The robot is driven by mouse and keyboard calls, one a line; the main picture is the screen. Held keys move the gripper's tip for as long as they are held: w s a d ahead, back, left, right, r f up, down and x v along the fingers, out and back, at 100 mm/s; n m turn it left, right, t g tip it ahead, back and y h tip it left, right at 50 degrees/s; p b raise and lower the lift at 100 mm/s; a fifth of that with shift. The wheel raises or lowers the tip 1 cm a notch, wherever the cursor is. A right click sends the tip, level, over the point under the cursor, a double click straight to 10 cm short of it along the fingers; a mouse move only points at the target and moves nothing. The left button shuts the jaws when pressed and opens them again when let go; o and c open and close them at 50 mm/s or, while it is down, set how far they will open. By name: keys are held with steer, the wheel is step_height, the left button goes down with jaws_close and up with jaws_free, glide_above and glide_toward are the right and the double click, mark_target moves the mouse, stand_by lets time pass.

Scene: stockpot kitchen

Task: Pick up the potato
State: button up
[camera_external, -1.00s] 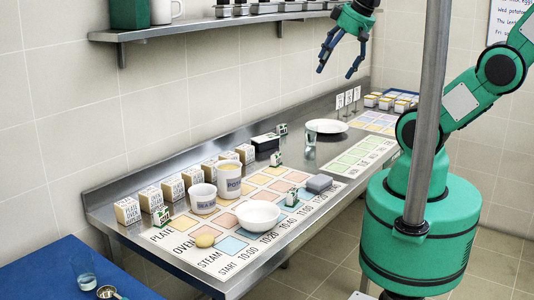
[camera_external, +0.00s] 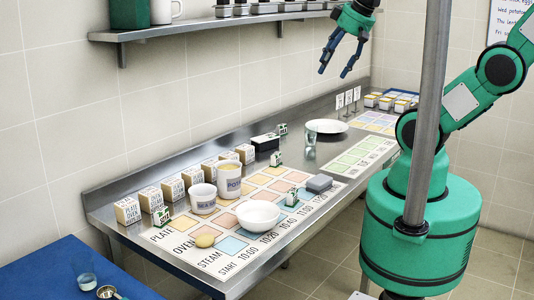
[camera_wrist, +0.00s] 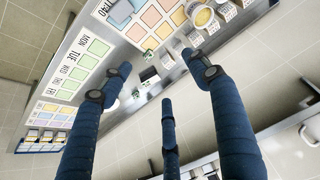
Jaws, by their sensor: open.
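A small yellowish-tan round item, which looks like the potato (camera_external: 205,240), lies on the printed mat near the counter's front left, by the OVEN and STEAM labels. It is just left of a white bowl (camera_external: 258,215). A white pot (camera_external: 229,185) with lettering starting "POT" holds something yellow, and it also shows in the wrist view (camera_wrist: 202,17). My gripper (camera_external: 335,68) is open and empty, high above the back of the counter, far from the potato. Its spread fingers (camera_wrist: 150,82) fill the lower wrist view. I cannot make out the loose potato there.
A shelf (camera_external: 210,28) overhangs the counter. A blue table (camera_external: 45,270) is at lower left.

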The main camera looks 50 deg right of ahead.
steer(key=shift+w+a, duration=0.1)
steer(key=w+a+f+n+g, duration=0.2)
steer(key=w+a+f, duration=0.1)
steer(key=w+a, duration=0.5)
steer(key=n+g+b, duration=0.1)
steer(key=n+g, duration=0.3)
steer(key=n, duration=0.1)
glide_above(204, 236)
step_height(204, 236, down, 25)
steer(key=shift+f+b, duration=0.9)
steer(key=shift+f, duration=3.3)
